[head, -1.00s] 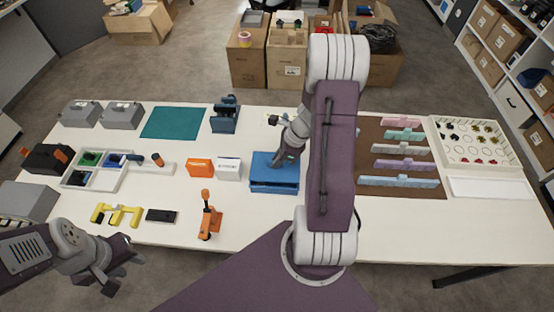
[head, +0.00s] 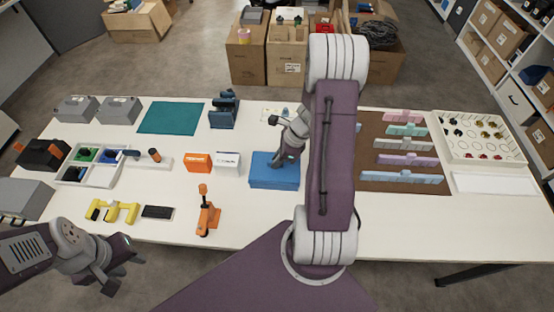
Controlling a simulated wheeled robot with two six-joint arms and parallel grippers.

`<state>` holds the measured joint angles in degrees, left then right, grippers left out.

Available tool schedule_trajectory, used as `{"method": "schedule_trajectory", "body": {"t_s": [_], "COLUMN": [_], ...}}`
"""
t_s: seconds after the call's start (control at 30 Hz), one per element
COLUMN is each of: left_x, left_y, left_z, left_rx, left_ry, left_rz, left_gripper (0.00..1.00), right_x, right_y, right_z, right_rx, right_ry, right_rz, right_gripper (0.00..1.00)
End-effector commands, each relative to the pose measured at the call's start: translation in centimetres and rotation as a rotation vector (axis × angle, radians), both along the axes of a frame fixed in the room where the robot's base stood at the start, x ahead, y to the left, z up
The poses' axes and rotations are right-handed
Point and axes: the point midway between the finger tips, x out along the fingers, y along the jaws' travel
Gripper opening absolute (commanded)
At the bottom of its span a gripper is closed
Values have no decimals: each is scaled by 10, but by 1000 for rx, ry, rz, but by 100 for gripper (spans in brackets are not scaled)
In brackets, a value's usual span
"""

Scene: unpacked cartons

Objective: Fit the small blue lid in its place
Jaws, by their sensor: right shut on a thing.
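The small blue lid (head: 262,164) is at the middle of the table, on top of the blue box (head: 273,185). It looks level and close down on the box, with no clear gap along the front. Whether it is fully seated cannot be told. My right gripper (head: 280,163) is over the lid's upper middle, shut on it; its fingertips are partly hidden by the wrist. My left gripper (head: 126,273) is open and empty, off the table's front left edge.
Orange and white small boxes (head: 212,161) stand left of the blue box. An orange clamp-like tool (head: 207,215) stands in front of them. A brown mat (head: 372,182) with coloured strips lies to the right, partly behind my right arm. The front right table is clear.

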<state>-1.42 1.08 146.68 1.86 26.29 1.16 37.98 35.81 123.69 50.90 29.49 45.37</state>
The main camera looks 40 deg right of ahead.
Motion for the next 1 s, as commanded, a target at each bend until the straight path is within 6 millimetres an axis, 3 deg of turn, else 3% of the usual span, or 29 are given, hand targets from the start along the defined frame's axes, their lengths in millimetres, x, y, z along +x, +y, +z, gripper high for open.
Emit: {"method": "schedule_trajectory", "body": {"t_s": [0.17, 0.2, 0.3, 0.63, 1.0], "left_x": [0, 0, 0, 0, 0], "left_y": [0, 0, 0, 0, 0], "left_z": [-6, -6, -5, -3, 18], "left_rx": [0, 0, 0, 0, 0], "left_ry": [0, 0, 0, 0, 0], "left_rz": [0, 0, 0, 0, 0], "left_gripper": [36, 36, 36, 36, 36], "right_x": [0, 0, 0, -1, -18], "right_y": [0, 0, 0, -1, -23], "right_z": [-7, -7, -5, -1, 67], "right_rx": [0, 0, 0, -1, -3], "right_ry": [0, 0, 0, -1, -4], "right_rz": [0, 0, 0, 1, -1], "right_gripper": [0, 15, 37, 37, 37]}}
